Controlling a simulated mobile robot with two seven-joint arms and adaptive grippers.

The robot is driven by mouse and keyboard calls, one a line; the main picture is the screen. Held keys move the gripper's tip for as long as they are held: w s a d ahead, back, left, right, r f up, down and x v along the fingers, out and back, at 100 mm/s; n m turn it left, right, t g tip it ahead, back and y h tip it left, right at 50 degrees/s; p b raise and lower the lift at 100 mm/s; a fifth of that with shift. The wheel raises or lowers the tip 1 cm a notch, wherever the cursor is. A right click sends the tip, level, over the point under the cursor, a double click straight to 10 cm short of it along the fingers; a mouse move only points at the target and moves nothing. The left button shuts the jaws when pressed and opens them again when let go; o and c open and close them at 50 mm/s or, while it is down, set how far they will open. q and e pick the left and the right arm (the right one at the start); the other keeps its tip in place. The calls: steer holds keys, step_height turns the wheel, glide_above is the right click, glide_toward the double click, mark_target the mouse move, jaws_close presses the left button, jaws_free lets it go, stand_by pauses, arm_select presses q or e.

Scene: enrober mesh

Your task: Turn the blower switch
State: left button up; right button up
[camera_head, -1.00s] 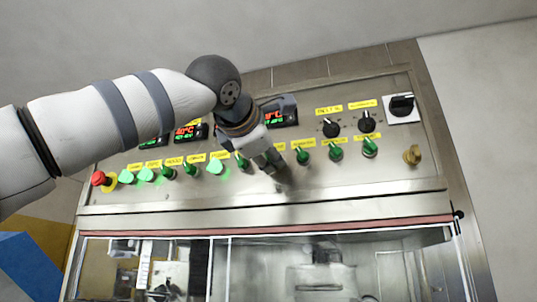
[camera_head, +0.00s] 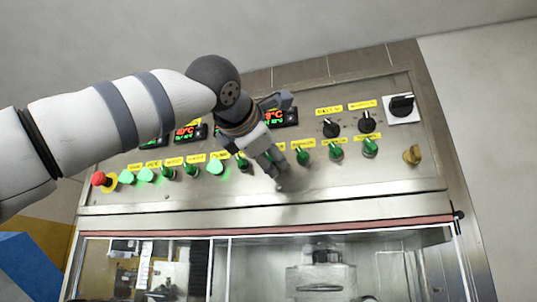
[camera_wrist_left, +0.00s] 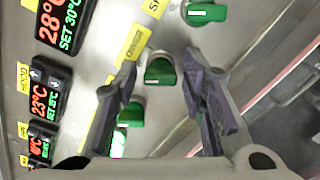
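The blower switch, a green rotary knob (camera_wrist_left: 160,71), shows in the left wrist view beside a yellow label (camera_wrist_left: 130,45) reading "OWER", its first letters hidden by a finger. My left gripper (camera_wrist_left: 161,63) is open, with one finger on each side of this knob in that view. I cannot tell whether the fingers touch it. In the head view, my left gripper (camera_head: 273,172) is low over the middle of the steel control panel (camera_head: 350,185) and hides this knob. My right gripper is in neither view.
Green knobs stand close on either side, one to the left (camera_head: 243,162) and one to the right (camera_head: 302,156).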

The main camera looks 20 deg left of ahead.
arm_select(q)
steer(key=s, duration=1.2)
steer(key=shift+a, duration=0.2)
